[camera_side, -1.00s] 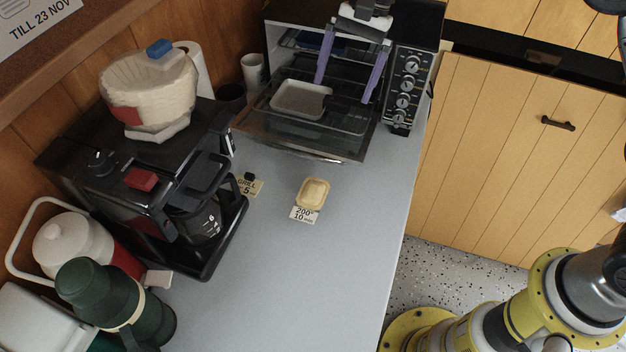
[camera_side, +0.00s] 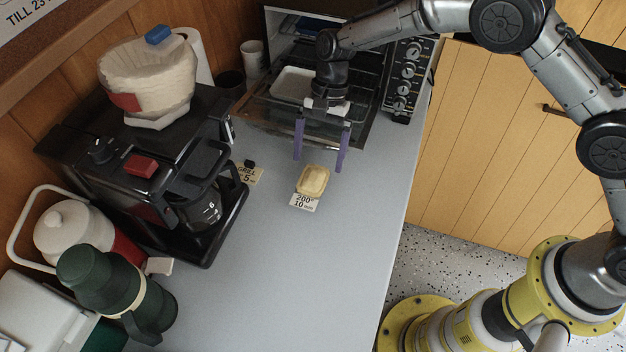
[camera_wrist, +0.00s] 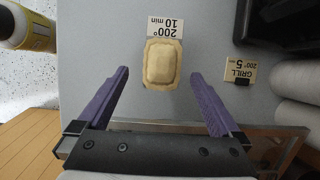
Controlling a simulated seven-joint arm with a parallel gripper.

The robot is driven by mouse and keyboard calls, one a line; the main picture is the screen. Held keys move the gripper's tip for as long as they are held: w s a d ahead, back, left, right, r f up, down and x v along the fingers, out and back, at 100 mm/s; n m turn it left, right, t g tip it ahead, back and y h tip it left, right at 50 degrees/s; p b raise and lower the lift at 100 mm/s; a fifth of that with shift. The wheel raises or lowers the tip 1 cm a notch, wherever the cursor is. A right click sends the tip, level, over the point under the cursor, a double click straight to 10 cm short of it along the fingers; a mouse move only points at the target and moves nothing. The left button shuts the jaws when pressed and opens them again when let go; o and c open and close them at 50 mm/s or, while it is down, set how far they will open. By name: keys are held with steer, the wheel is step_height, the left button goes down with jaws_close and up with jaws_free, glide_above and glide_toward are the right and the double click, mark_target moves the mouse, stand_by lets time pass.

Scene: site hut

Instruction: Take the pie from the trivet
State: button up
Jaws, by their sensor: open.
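The pie (camera_side: 313,180) is a small pale golden rectangle with a crimped rim. It lies on the grey counter, against or partly over a card reading 200° 10 min (camera_side: 304,201). It also shows in the wrist view (camera_wrist: 161,63), ahead of the fingers and roughly between their lines. My gripper (camera_side: 320,163) is open and empty, its purple fingers pointing down just behind the pie, on the oven side. Both fingers show in the wrist view (camera_wrist: 160,82), apart from the pie. I cannot make out a trivet under the pie.
The open toaster oven (camera_side: 401,85) with a pale tray (camera_side: 290,84) stands behind my gripper. A GRILL card (camera_side: 249,175) and the black coffee maker (camera_side: 130,190) are to the left. The counter (camera_side: 290,290) is clear in front of the pie.

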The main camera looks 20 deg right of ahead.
mark_target(313, 177)
steer(key=shift+x, duration=2.65)
steer(key=shift+w+a, duration=0.1)
steer(key=shift+w, duration=0.05)
steer(key=c, duration=1.4)
steer(key=shift+r, duration=0.2)
